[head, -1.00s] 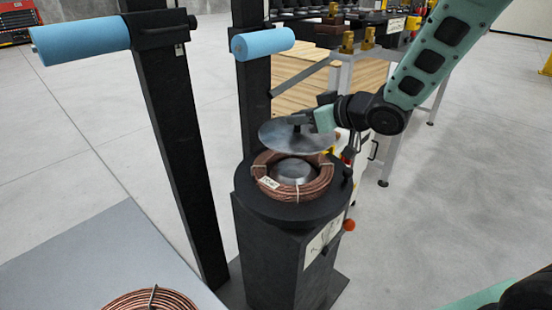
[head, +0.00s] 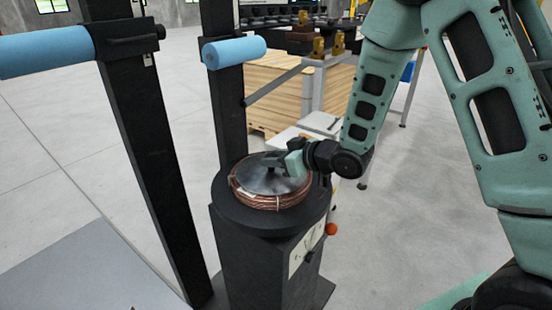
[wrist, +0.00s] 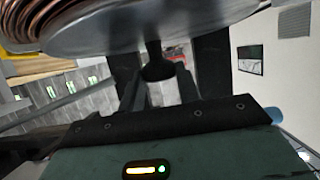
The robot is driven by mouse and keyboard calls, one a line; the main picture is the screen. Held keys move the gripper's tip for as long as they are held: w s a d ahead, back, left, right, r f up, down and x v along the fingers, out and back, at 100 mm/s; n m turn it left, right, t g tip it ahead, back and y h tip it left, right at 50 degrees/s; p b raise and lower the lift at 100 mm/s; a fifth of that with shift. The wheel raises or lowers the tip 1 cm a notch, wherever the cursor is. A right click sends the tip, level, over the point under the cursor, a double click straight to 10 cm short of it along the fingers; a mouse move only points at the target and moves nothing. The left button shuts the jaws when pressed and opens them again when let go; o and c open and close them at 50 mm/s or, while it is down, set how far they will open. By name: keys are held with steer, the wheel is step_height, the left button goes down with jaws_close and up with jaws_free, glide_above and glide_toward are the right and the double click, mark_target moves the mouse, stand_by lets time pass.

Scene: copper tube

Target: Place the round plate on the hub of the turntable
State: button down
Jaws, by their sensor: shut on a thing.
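The round plate (head: 257,183) is a flat grey metal disc with a dark central knob. It lies level, low over the copper coil (head: 265,202) on the black turntable (head: 238,214). I cannot tell whether it touches the coil or the hub. The plate covers the hub completely. My gripper (head: 274,159) is above the plate and shut on its knob. In the wrist view the dark knob (wrist: 157,66) is between the fingers of the gripper (wrist: 158,82), with the plate (wrist: 215,25) and coil (wrist: 45,22) beside it.
Two dark posts with blue rollers (head: 45,54) (head: 234,53) stand left of and behind the turntable. A black pedestal (head: 250,265) carries the turntable, with a red knob (head: 331,229) at its side. A grey table top (head: 80,260) is at the lower left. A workbench stands behind.

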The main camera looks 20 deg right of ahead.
steer(key=shift+f, duration=0.1)
steer(key=c, duration=1)
jaws_free()
steer(key=shift+r, duration=0.2)
steer(key=b+v, duration=0.1)
steer(key=v, duration=0.8)
steer(key=shift+s+f, duration=0.15)
steer(key=b, duration=0.3)
steer(key=shift+d, duration=0.1)
steer(key=shift+b+v, duration=1.35)
steer(key=shift+b, duration=1.4)
